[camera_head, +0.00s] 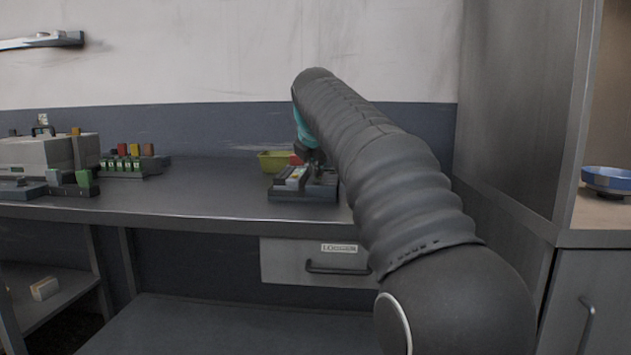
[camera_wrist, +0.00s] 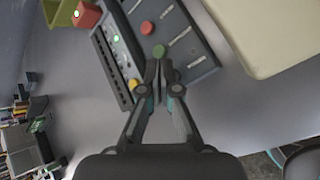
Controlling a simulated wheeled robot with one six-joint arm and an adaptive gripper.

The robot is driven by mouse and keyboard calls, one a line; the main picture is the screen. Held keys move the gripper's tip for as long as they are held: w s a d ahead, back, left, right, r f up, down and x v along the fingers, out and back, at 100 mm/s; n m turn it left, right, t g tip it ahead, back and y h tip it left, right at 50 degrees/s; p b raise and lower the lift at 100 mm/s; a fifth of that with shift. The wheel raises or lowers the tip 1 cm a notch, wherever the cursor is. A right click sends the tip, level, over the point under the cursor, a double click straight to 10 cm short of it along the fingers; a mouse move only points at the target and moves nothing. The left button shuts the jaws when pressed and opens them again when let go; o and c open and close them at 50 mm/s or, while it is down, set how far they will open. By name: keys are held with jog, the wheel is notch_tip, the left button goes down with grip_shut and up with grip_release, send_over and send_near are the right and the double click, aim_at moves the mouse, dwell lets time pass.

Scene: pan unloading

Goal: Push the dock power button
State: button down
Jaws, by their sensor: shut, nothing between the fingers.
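The dock (camera_wrist: 185,45) is a dark grey unit with light slots, lying on the bench in the wrist view. It carries a red round button (camera_wrist: 147,27) and a green round button (camera_wrist: 158,51); no label tells which is the power button. My gripper (camera_wrist: 160,68) is shut and empty, its fingertips right at the near edge of the green button. I cannot tell whether they touch it. A yellow button (camera_wrist: 134,85) lies left of the fingers. In the head view the dock (camera_head: 290,196) sits under my arm's end, which largely hides the fingers.
A ported strip (camera_wrist: 113,60) with green lights adjoins the dock's left. A red block (camera_wrist: 86,14) and yellow-green bin (camera_head: 272,161) are close by. A pale panel (camera_wrist: 275,35) lies right of the dock. Equipment (camera_head: 45,152) stands on the left bench; the bench between is clear.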

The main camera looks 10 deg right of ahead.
aim_at(317, 181)
jog(key=shift+f, duration=0.45)
dwell(0.4)
jog(key=shift+r, duration=0.1)
jog(key=shift+r+p, duration=0.85)
jog(key=shift+p, duration=0.05)
notch_tip(317, 181, up, 2)
jog(key=p, duration=0.2)
jog(key=shift+r+p, duration=0.25)
jog(key=shift+p, duration=0.05)
jog(key=shift+r, duration=1.75)
